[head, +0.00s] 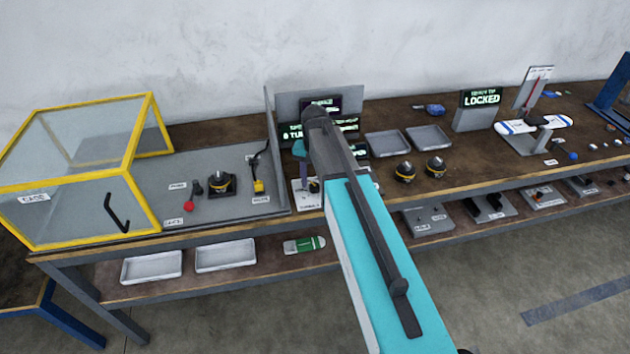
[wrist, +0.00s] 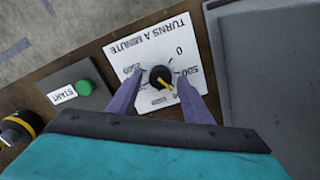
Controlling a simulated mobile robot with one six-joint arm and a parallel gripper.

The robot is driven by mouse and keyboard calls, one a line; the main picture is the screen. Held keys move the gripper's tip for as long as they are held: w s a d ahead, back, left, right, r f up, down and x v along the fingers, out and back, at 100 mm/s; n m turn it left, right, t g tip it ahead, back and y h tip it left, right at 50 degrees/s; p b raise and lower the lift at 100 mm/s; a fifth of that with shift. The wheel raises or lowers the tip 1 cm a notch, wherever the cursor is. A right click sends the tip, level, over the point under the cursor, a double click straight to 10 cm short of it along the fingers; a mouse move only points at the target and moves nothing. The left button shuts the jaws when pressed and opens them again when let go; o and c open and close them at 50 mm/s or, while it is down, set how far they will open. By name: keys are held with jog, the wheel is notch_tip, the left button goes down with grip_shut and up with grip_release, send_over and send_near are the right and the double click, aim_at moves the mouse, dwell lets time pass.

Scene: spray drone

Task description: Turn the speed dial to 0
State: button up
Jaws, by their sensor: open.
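The speed dial (wrist: 160,77) is a round black knob with a yellow pointer, on a white plate (wrist: 145,48) marked TURNS A MINUTE. In the wrist view the pointer aims down and right, away from the 0 (wrist: 179,51) at the upper right. The exact mark it meets is hard to read. My gripper (wrist: 161,82) is open, with one purple finger on each side of the dial. I cannot tell whether they touch it. In the head view the plate (head: 307,199) is partly hidden behind my arm.
A green START button (wrist: 84,88) and a black-and-yellow knob (wrist: 17,128) lie left of the plate in the wrist view. In the head view a yellow-framed case (head: 128,168) stands left and dark screens (head: 347,127) stand behind.

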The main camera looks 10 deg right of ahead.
jog(key=c, duration=1.1)
jog(key=shift+o, duration=0.2)
jog(key=shift+n, duration=0.3)
jog(key=n+b, duration=0.1)
jog(key=n, duration=0.2)
jog(key=shift+a+n, duration=0.1)
jog(key=shift+n, duration=0.3)
jog(key=n+b, duration=0.1)
jog(key=n, duration=0.4)
jog(key=shift+a, duration=0.1)
jog(key=n+b, duration=0.1)
jog(key=n, duration=0.4)
jog(key=shift+n, duration=0.4)
jog(key=n, duration=0.4)
jog(key=shift+s+a+n, duration=0.1)
jog(key=shift+n, duration=0.3)
